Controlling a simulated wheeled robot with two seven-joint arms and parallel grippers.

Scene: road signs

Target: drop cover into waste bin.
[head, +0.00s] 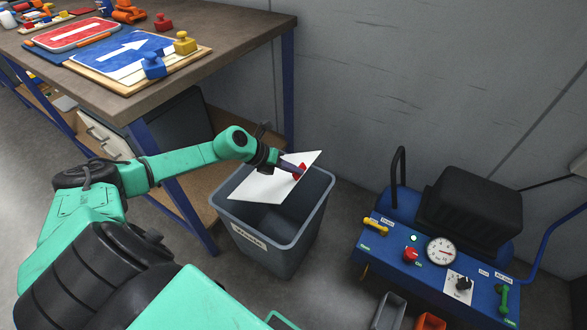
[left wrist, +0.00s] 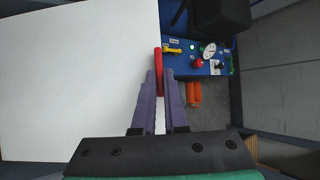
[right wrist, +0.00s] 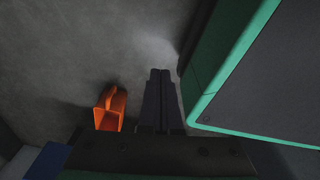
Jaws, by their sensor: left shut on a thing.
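The cover is a flat white sheet (head: 270,183) with a red tab (head: 299,171) on it. My left gripper (head: 287,165) is shut on the red tab and holds the cover tilted over the mouth of the grey waste bin (head: 280,248). In the left wrist view the white cover (left wrist: 75,80) fills the left side, with the red tab (left wrist: 159,68) between the fingertips (left wrist: 159,75). The cover hides much of the bin's inside. My right gripper (right wrist: 160,75) shows only in the right wrist view, its fingers close together with nothing seen between them.
A workbench (head: 230,28) with road signs (head: 122,55) and colored handled blocks (head: 185,43) stands at the left, behind the bin. A blue machine (head: 435,262) with a gauge stands right of the bin. An orange container (right wrist: 110,108) is near my right gripper.

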